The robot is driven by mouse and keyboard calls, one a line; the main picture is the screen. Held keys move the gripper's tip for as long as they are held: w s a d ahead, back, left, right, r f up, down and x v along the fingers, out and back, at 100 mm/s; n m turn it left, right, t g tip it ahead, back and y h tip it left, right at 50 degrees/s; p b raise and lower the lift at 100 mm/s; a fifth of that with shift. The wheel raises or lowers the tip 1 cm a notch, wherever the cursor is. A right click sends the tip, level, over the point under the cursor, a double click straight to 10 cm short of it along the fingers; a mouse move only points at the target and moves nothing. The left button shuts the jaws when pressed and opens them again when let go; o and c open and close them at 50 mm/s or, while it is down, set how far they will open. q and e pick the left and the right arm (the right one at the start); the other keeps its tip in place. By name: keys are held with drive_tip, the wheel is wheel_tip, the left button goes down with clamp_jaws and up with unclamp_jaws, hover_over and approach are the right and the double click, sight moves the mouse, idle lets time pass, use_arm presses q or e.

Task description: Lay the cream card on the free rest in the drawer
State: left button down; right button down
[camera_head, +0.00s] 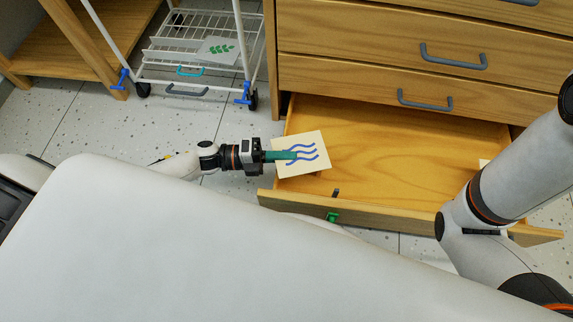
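The cream card (313,165) with blue wavy lines is over the left end of the open drawer (400,152). My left gripper (283,156) reaches in from the left, and its teal fingers look shut on the card's left part. The card casts a small shadow by its lower right edge; whether it touches anything below is hard to tell. No rest shows clearly in the drawer, and the card hides part of the left end.
A small dark piece (335,192) stands at the drawer's front wall, with a green piece (333,217) on its outside. A pale edge (483,163) shows beside my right arm. A white wire cart (190,75) holds a green-leaf card (217,50). The drawer's middle is bare.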

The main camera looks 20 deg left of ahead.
use_arm(q)
wheel_tip(320, 180, down, 4)
drive_tip(key=b, duration=0.3)
drive_tip(key=shift+r, duration=0.15)
drive_tip(key=c, duration=2.1)
unclamp_jaws()
drive_tip(key=shift+f, duration=0.2)
drive_tip(key=o, duration=0.5)
drive_tip(key=shift+c, duration=0.2)
drive_tip(key=shift+r, duration=0.1)
